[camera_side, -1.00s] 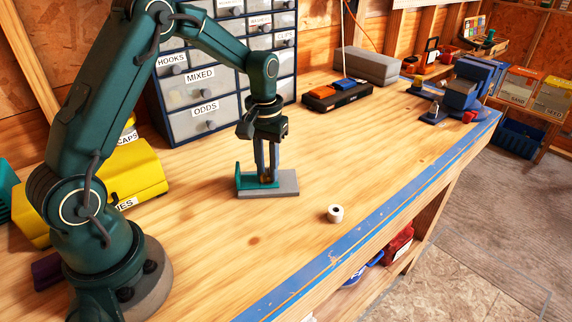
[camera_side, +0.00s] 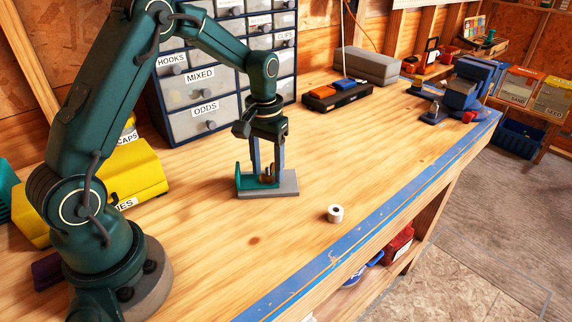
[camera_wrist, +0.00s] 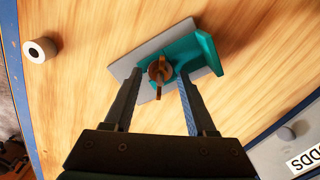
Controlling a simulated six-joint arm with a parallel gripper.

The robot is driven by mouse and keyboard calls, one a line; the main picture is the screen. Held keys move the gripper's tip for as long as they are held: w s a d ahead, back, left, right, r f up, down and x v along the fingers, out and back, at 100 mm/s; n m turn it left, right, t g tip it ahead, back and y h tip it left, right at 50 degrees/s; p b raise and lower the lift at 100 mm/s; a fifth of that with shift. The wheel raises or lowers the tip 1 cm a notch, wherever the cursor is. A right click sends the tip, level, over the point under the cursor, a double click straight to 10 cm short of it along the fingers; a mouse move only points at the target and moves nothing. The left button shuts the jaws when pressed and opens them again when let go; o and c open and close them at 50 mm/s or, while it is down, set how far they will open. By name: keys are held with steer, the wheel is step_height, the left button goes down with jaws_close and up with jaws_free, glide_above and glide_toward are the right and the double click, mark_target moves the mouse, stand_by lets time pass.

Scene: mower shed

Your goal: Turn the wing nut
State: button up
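A rust-brown wing nut (camera_side: 268,177) sits on a teal bracket (camera_side: 240,178) with an upright wall, which rests on a grey plate (camera_side: 286,188) on the bench. The wrist view shows the wing nut (camera_wrist: 160,70) from above, on the teal bracket (camera_wrist: 208,56) over the grey plate (camera_wrist: 148,46). My gripper (camera_side: 267,172) points down over it, with its two fingers spread. In the wrist view my gripper (camera_wrist: 160,76) has one fingertip on each side of the wing nut, and gaps show between the fingers and its wings.
A white roll-like cylinder (camera_side: 335,213) stands on the bench in front and to the right. A drawer cabinet (camera_side: 205,122) is behind, a yellow case (camera_side: 150,178) to the left, and a black tray (camera_side: 337,96) with a blue vise (camera_side: 460,92) further back. The bench middle is clear.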

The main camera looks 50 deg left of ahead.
mark_target(267, 168)
steer(key=shift+r, duration=2.55)
